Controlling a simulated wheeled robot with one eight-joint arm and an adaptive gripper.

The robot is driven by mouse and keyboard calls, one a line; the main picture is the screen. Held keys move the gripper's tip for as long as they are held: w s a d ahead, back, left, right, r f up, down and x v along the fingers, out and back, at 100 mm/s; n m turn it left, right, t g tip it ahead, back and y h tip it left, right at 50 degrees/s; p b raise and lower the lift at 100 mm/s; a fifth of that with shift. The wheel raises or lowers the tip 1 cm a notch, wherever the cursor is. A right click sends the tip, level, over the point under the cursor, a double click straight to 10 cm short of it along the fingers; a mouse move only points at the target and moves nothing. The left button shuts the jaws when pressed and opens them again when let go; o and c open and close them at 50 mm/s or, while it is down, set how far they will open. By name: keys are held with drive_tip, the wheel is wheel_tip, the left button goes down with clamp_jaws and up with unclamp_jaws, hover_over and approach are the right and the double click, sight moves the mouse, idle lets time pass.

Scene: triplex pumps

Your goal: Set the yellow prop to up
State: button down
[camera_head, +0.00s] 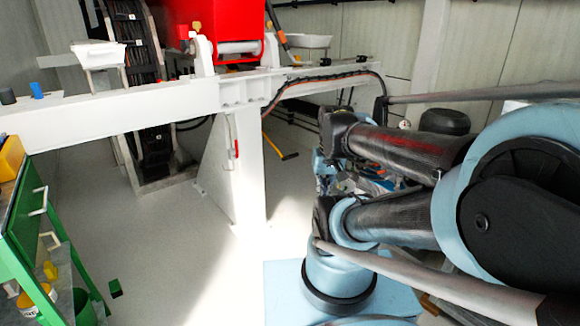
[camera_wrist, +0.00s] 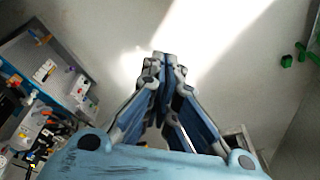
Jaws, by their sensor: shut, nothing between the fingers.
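A thin yellow bar with a dark end (camera_head: 275,147) slants downward to the right behind the white post in the head view. It looks like the yellow prop, but it is small and its upper end is near the post's edge. It does not show in the wrist view. My gripper (camera_wrist: 162,60) is shut and empty in the wrist view, its fingertips together over the pale floor. It touches nothing that I can see. In the head view my arm fills the right side, and I cannot make out the fingertips.
A white beam (camera_head: 130,112) on a white post (camera_head: 245,180) crosses the scene, with a red machine (camera_head: 215,25) above. A green cart (camera_head: 30,215) stands at left. In the wrist view a cluttered panel (camera_wrist: 55,75) lies left and green pieces (camera_wrist: 300,55) right. Open floor lies between.

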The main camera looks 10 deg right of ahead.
drive_tip(key=w+a+r+m+t+y, duration=0.1)
drive_tip(key=w+r+m, duration=0.15)
drive_tip(key=w, duration=0.45)
drive_tip(key=w+a+r+m+y, duration=0.1)
drive_tip(key=w+a+r, duration=0.15)
drive_tip(key=w, duration=0.35)
drive_tip(key=w+f+m+t+y, duration=0.3)
drive_tip(key=w+m, duration=0.8)
drive_tip(key=w, duration=2.4)
drive_tip(key=w+d+f+m+t+y, duration=0.15)
drive_tip(key=w+f+m, duration=0.45)
drive_tip(key=w+f, duration=0.95)
drive_tip(key=w+d+f+m+t, duration=0.2)
drive_tip(key=w+f+m, duration=0.2)
drive_tip(key=f, duration=0.6)
drive_tip(key=w+d+f+m+t, duration=0.2)
drive_tip(key=w+d+f+m, duration=0.15)
drive_tip(key=f, duration=0.65)
drive_tip(key=w+a+m, duration=0.1)
drive_tip(key=w+a, duration=0.4)
drive_tip(key=w, duration=0.3)
drive_tip(key=shift+w+a+r+y, duration=0.15)
drive_tip(key=shift+w+a+y, duration=0.05)
drive_tip(key=shift+a+y, duration=0.15)
drive_tip(key=shift+d, duration=0.1)
